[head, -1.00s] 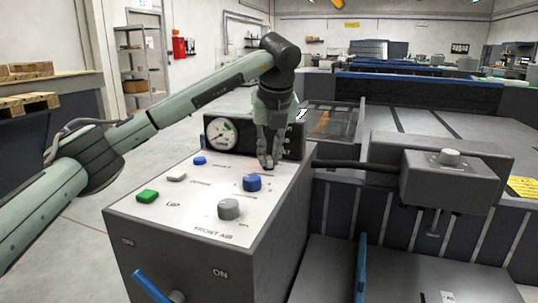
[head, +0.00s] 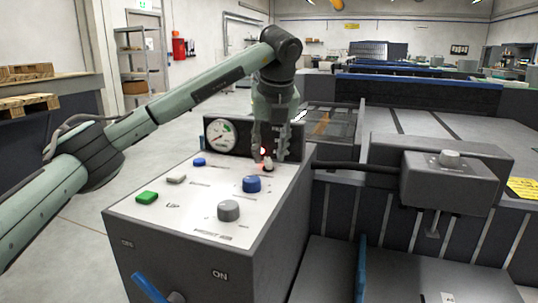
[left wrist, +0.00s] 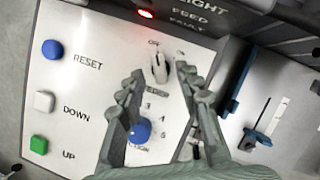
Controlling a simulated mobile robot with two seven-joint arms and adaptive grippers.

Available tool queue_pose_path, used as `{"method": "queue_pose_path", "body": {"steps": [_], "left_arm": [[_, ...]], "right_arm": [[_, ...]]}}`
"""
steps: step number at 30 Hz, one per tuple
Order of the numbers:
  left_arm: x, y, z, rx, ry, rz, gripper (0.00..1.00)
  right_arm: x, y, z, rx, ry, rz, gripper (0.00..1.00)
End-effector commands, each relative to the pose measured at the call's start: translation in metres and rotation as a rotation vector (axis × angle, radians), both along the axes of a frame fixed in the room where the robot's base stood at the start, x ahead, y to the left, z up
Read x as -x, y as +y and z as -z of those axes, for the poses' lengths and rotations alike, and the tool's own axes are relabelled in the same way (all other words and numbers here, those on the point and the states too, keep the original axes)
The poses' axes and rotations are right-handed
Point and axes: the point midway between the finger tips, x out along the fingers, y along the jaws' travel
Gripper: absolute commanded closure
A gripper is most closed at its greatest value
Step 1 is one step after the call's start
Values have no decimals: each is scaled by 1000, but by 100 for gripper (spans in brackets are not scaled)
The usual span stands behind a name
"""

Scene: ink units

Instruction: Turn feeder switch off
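The feeder switch is a small pale lever (left wrist: 159,69) on the white panel top (left wrist: 85,85), under small markings that look like OFF and ON. Its lever leans toward the OFF side. My left gripper (left wrist: 160,73) is open, with one fingertip on each side of the lever and a gap to it. In the head view, the left gripper (head: 269,158) points down at the panel's far right corner, where the switch is mostly hidden. A red lamp (left wrist: 146,14) near the FEED FAULT lettering is lit. My right gripper is not in view.
A blue knob (head: 251,184) and a grey knob (head: 228,210) stand near the gripper. Blue, white and green buttons (head: 147,197) line the left side. A round gauge (head: 220,134) stands behind. A blue lever (head: 150,288) sits on the front face.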

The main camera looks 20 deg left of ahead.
Motion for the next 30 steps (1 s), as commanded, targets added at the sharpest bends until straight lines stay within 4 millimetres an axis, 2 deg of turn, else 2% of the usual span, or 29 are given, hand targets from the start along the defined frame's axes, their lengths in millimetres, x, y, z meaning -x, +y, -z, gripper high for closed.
{"method": "queue_pose_path", "body": {"steps": [9, 15, 20, 30], "left_arm": [[22, -12, -65, -1, -7, 1, 66], [32, -18, -91, -1, -5, 1, 66], [35, -19, -97, 0, -2, 0, 66], [35, -19, -97, 0, -2, 0, 66]], "right_arm": [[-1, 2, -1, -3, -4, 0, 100], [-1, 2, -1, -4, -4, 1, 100], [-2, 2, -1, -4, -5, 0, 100], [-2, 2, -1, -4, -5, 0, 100]]}}
